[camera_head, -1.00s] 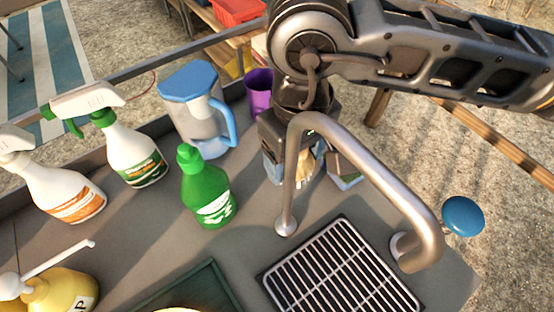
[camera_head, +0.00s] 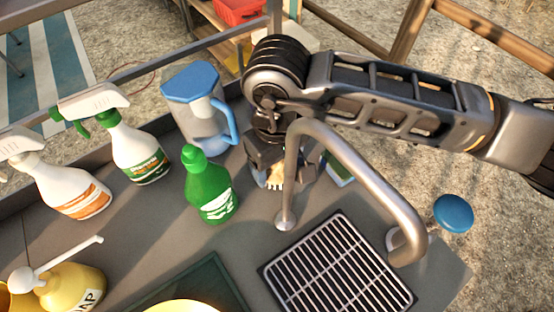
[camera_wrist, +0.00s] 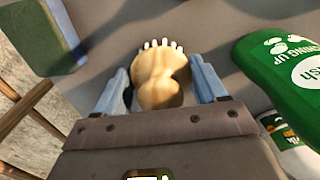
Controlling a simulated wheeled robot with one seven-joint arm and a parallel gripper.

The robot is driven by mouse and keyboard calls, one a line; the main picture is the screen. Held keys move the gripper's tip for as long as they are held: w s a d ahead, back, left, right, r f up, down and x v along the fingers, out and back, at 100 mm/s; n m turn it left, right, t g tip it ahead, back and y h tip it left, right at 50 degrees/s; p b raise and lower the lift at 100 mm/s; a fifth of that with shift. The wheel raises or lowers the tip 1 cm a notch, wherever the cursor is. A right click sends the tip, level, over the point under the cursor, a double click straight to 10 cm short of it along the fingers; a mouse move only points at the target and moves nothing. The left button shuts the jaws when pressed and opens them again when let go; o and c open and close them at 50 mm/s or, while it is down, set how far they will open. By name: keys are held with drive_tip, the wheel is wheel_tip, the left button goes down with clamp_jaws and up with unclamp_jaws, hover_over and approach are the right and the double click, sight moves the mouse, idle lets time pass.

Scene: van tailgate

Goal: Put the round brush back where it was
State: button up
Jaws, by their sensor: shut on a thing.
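The round brush (camera_wrist: 158,75) has a pale wooden body and white bristles, which show at its far end in the wrist view. My gripper (camera_wrist: 161,88) is shut on it, with one blue finger on each side. In the head view, my gripper (camera_head: 270,175) is behind the tall metal tube, right of the green bottle, and the brush (camera_head: 275,179) shows pale bristles low between the fingers. I cannot tell whether the brush touches the grey counter (camera_head: 160,225).
A green bottle (camera_head: 210,190) stands close left of my gripper. A blue-lidded jug (camera_head: 203,115) is behind it. A sponge (camera_head: 340,168) lies to the right. A bent metal tube (camera_head: 365,170) and a rack (camera_head: 338,265) are in front. Spray bottles stand at left.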

drive_tip(key=shift+f, duration=0.15)
drive_tip(key=o, duration=1.1)
wheel_tip(320, 180, up, 12)
drive_tip(key=shift+r+b, duration=0.2)
drive_tip(key=shift+b, duration=0.55)
